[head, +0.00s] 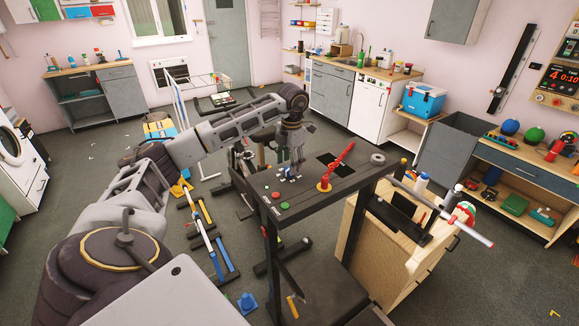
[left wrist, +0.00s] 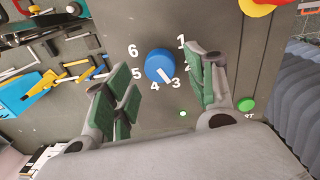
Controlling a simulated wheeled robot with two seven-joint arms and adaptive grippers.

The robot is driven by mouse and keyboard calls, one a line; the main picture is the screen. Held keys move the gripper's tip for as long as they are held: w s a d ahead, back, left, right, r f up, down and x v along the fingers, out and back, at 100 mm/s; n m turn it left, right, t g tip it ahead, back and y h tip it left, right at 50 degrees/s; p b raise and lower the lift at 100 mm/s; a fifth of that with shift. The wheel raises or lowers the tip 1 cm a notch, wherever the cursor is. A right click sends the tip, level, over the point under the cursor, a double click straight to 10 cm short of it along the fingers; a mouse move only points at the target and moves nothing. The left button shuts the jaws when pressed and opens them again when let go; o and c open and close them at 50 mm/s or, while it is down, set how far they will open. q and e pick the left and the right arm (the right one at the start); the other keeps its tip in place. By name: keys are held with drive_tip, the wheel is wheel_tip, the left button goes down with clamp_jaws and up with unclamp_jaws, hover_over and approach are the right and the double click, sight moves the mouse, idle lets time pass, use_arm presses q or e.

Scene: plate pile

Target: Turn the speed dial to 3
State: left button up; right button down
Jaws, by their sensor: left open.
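The speed dial (left wrist: 159,66) is a round blue knob with a white pointer in the left wrist view. White numbers stand around it on a dark panel. The pointer is directed between 4 and 3. My left gripper (left wrist: 160,62) is open, with one green-padded finger on each side of the dial and gaps showing between. It covers part of the 2. In the head view my left gripper (head: 290,162) hangs over the dark machine table (head: 330,205), and the dial is mostly hidden there. My right gripper is not in view.
In the head view a red lever (head: 338,166) stands right of the gripper, and a red button (head: 276,195) lies in front. A wooden cart (head: 375,250) stands at right.

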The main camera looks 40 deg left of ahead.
use_arm(q)
wheel_tip(320, 180, up, 10)
drive_tip(key=shift+d+f, duration=0.2)
drive_tip(key=shift+d, duration=0.1)
drive_tip(key=shift+s, duration=0.15)
idle(0.8)
